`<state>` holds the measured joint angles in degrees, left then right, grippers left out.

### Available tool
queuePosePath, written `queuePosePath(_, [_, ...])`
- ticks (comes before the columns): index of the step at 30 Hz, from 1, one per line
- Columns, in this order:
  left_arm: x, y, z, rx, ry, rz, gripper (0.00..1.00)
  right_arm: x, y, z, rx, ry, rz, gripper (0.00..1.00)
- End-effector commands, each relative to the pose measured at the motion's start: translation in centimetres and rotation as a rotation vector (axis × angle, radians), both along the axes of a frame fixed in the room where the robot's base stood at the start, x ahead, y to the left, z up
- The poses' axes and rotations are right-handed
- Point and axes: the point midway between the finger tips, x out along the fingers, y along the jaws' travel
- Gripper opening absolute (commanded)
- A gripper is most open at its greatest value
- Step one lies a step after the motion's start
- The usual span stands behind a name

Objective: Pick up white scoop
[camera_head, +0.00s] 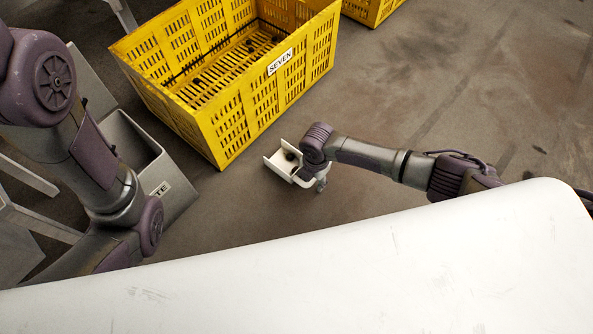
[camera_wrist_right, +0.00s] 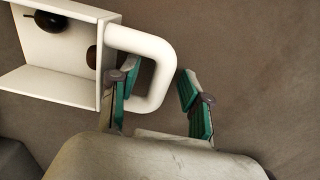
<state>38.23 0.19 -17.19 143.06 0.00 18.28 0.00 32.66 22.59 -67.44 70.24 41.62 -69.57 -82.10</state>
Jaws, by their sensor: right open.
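The white scoop (camera_head: 277,165) lies on the dark floor beside the yellow crate in the head view. In the right wrist view the scoop (camera_wrist_right: 55,85) is at upper left, with its looped handle (camera_wrist_right: 166,60) toward my right gripper (camera_wrist_right: 158,73). That gripper is open. One green-padded finger is inside the handle loop and the other is outside it, apart from the handle's outer bar. A dark round lump (camera_wrist_right: 47,21) sits in the scoop, with another dark patch by its wall. In the head view my right gripper (camera_head: 320,182) is partly hidden by its wrist.
A yellow slatted crate (camera_head: 240,118) labelled SEVEN stands just behind the scoop. Another yellow crate (camera_head: 372,10) shows at the top edge. A grey bin (camera_head: 178,196) with a label ending in TE stands at left. The floor at right is clear.

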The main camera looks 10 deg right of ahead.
Motion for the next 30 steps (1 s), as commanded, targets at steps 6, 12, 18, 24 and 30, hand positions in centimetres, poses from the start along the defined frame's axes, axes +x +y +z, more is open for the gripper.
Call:
queuePosePath(6, [-0.12,-0.01,0.11,0.0,-0.002,0.0,0.37,-0.01,0.02,-0.06,0.0,0.0,0.0,0.48])
queuePosePath(12, [-0.12,-0.02,0.09,0.0,-0.002,0.0,0.37,-0.02,0.0,-0.06,0.0,0.0,0.0,0.21])
queuePosePath(18, [-0.11,-0.03,0.08,0.001,-0.002,0.0,0.37,-0.02,0.0,-0.06,0.0,0.0,0.0,0.0])
queuePosePath(24, [-0.11,-0.03,0.09,0.001,-0.002,0.0,0.37,0.0,0.0,-0.04,0.0,0.0,0.0,0.0])
queuePosePath(30, [-0.13,-0.03,0.23,0.001,-0.004,0.0,0.37,0.01,-0.01,0.12,0.0,0.0,0.0,0.0])
